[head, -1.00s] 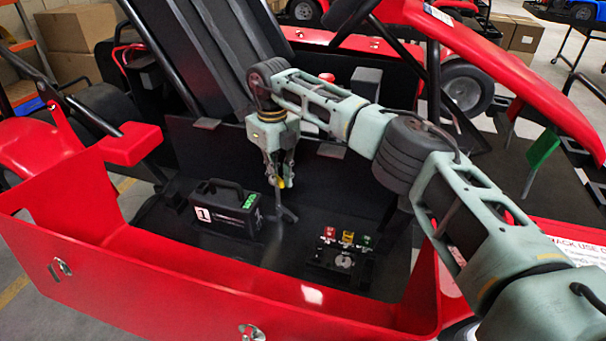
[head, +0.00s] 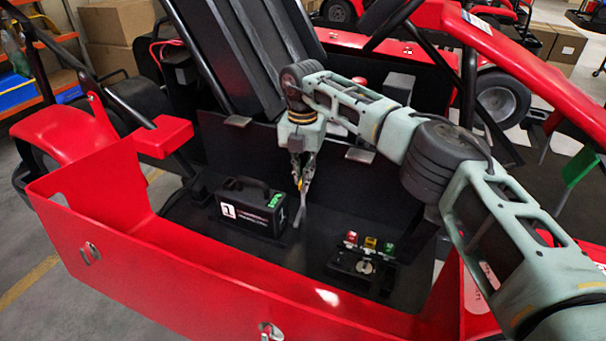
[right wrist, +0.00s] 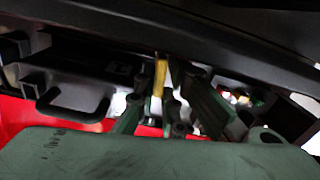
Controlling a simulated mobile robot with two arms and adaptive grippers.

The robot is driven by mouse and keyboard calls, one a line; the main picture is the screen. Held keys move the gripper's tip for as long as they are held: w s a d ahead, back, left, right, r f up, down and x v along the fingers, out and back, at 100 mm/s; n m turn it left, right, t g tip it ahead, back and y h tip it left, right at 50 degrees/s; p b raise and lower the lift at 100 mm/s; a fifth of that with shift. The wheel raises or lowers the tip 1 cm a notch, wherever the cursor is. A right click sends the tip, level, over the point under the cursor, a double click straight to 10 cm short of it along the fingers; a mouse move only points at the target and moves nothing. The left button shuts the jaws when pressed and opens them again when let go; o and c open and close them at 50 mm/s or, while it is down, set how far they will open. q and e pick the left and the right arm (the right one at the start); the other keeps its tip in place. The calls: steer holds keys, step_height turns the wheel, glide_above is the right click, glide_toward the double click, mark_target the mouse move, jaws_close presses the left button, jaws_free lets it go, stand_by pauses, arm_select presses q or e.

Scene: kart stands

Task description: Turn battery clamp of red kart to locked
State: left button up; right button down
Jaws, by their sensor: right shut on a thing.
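The red kart's open side tray (head: 180,255) fills the middle of the head view. A black battery (head: 250,212) with a carry handle and a "1" label stands in it. My right gripper (head: 303,180) points down just right of the battery and is shut on a thin grey upright lever, which I take to be the battery clamp (head: 300,212). Its jaws hide the lever's top. In the dark right wrist view, the fingers (right wrist: 168,100) are close together and the battery handle (right wrist: 75,108) shows at left. Whether the clamp is locked cannot be told. My left gripper is out of view.
A panel with red, yellow and green switches (head: 370,245) and a round metal knob sits right of the clamp. The tray's red front wall (head: 200,285) and the black seat (head: 230,60) bound the space.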

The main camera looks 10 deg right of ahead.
steer(key=shift+w+r+m, duration=0.1)
steer(key=shift+r+m, duration=0.05)
steer(key=shift+m, duration=0.65)
steer(key=c, duration=1.8)
jaws_free()
steer(key=shift+c, duration=0.2)
step_height(320, 180, up, 12)
